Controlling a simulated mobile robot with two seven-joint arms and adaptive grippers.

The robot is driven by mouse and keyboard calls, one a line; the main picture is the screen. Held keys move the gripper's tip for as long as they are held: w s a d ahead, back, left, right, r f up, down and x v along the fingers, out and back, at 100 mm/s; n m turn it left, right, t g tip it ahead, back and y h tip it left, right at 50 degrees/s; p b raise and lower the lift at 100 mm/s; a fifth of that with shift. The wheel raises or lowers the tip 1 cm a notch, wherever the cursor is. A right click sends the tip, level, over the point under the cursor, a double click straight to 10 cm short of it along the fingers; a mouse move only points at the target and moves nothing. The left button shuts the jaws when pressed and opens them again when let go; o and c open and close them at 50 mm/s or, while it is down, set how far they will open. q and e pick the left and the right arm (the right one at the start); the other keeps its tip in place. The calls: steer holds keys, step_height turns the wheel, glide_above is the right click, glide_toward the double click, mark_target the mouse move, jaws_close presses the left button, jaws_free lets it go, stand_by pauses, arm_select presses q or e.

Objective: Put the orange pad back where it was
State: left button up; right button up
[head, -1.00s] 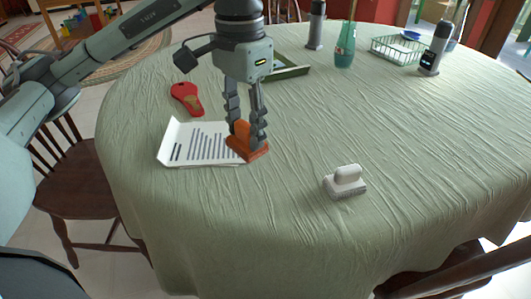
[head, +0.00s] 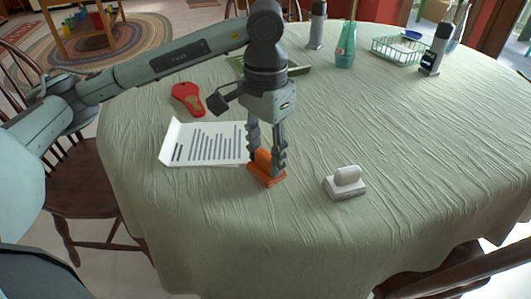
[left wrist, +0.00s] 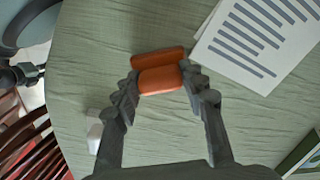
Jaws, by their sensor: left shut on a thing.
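The orange pad (head: 268,174) has a flat base and a raised grip. My left gripper (head: 266,152) is shut on its grip, between the paper and the white pad. In the left wrist view the orange pad (left wrist: 158,75) sits between the fingertips of the left gripper (left wrist: 160,90). I cannot tell whether its base touches the tablecloth. A white pad (head: 346,183) of similar shape stands to the right on the table, apart from the gripper. My right gripper is not in view.
A printed paper (head: 205,144) lies just left of the orange pad. A red object (head: 187,98) lies behind it. The tablecloth (head: 420,140) is clear at right.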

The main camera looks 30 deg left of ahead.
mark_target(266, 153)
arm_select(q)
steer(key=shift+f, duration=0.1)
steer(key=o, duration=1.1)
steer(key=shift+r, duration=0.25)
steer(key=shift+w+r, duration=0.1)
steer(key=shift+r, duration=0.4)
step_height(266, 153, up, 6)
steer(key=shift+f, duration=0.1)
steer(key=shift+r+p, duration=0.8)
steer(key=shift+r, duration=1.75)
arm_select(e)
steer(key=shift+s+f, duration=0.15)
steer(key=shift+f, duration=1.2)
